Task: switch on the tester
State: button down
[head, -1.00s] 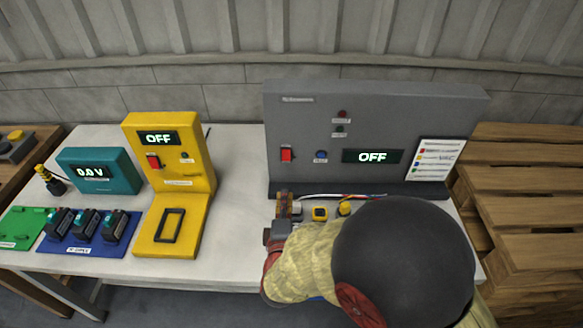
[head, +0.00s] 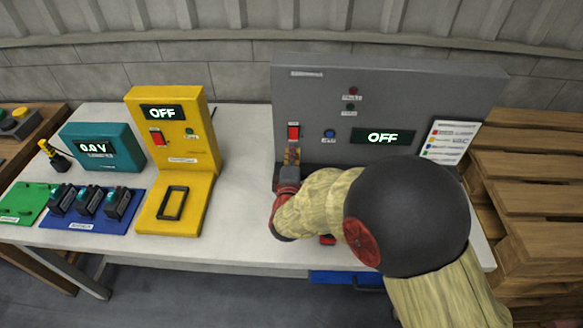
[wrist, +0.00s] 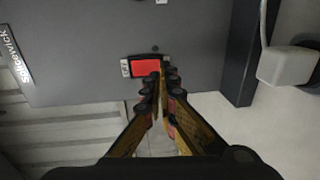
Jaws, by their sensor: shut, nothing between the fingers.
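A grey panel (head: 330,85) stands at the back right of the table, with an OFF display (head: 389,137). Its red rocker switch (head: 293,132) is on the lower left of its face. My gripper (head: 291,156) points at the panel just below this switch. In the wrist view, the red switch (wrist: 146,67) is just beyond the closed fingertips (wrist: 161,75), which overlap its edge. I cannot tell whether they touch it. A yellow device (head: 200,110) to the left also has an OFF display (head: 161,112) and a red switch (head: 157,138).
A blue button (head: 329,134) sits right of the switch, with small lamps above. A teal meter (head: 103,147) reading 0.0 V, a blue mat (head: 90,226) with modules and a green plate (head: 25,203) are at left. Pallets (head: 535,160) stand right of the table.

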aim_at(293, 134)
jog(key=w, duration=0.1)
jog(key=w+b, duration=0.1)
jog(key=w, duration=0.1)
jog(key=shift+w+f, duration=0.2)
jog(key=shift+w, duration=0.05)
jog(key=shift+d, duration=0.1)
jog(key=shift+w+f+p, duration=0.15)
jog(key=shift+w+p, duration=0.25)
jog(key=shift+p, duration=0.05)
jog(key=shift+f, duration=0.1)
